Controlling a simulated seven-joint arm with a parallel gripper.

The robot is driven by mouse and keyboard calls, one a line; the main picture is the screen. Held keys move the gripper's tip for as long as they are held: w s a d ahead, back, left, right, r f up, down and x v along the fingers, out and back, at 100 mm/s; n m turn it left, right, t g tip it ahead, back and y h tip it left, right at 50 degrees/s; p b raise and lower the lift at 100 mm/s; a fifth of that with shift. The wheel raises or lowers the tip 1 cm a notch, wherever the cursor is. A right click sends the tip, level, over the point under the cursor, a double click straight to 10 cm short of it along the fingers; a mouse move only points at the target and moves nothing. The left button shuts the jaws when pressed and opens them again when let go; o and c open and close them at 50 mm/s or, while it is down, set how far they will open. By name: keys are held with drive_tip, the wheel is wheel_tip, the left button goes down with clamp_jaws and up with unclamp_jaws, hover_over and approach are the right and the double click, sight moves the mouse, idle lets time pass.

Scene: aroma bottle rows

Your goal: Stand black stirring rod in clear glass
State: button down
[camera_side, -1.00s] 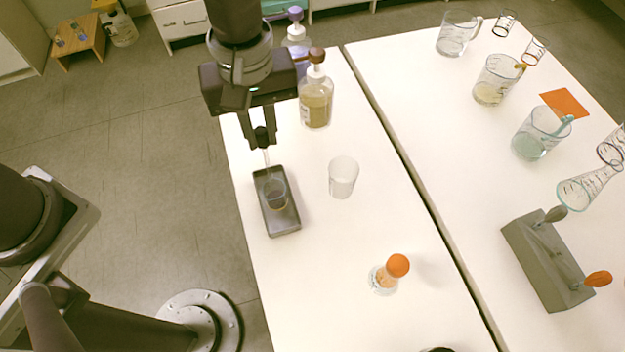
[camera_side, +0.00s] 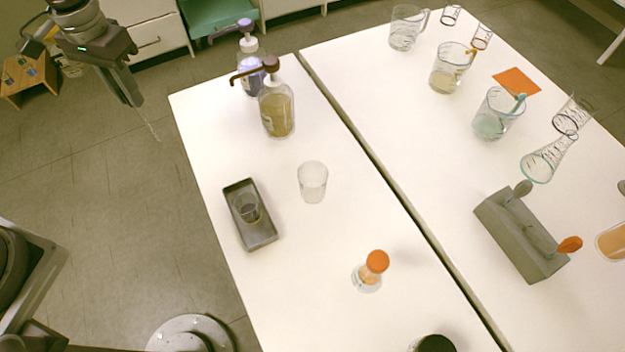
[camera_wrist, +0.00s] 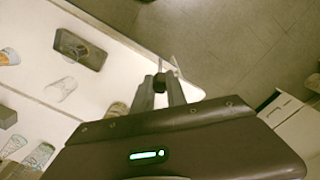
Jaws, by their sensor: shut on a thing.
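My gripper (camera_side: 134,99) is at the upper left in the side view, out over the floor beyond the table's left edge. It is shut on the black stirring rod (camera_side: 152,127); its thin pale stem hangs down at a tilt. In the wrist view the rod's black end (camera_wrist: 167,76) shows between the fingertips. An empty clear glass (camera_side: 312,183) stands upright on the near table, right of a dark tray (camera_side: 262,233); it also shows in the wrist view (camera_wrist: 61,89). A small glass (camera_side: 246,208) with dark contents stands in the tray.
An amber pump bottle (camera_side: 277,112) and a purple one (camera_side: 250,72) stand at the table's back. An orange-topped bottle (camera_side: 370,270) is in front. A grey rack (camera_side: 520,235) and several beakers stand on the right table. The surface around the clear glass is free.

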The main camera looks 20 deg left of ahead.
idle(0.4)
drive_tip(key=w+d+r, duration=0.1)
drive_tip(key=w+d, duration=0.2)
drive_tip(key=d, duration=0.4)
drive_tip(key=w+d+r, duration=0.2)
drive_tip(key=w+d, duration=0.1)
drive_tip(key=d, duration=0.3)
drive_tip(key=s+d+r, duration=0.2)
drive_tip(key=d, duration=0.9)
drive_tip(key=s+d+r, duration=0.2)
drive_tip(key=d, duration=0.8)
wheel_tip(320, 180, down, 14)
drive_tip(key=shift+w+f, duration=0.2)
drive_tip(key=shift+w, duration=0.1)
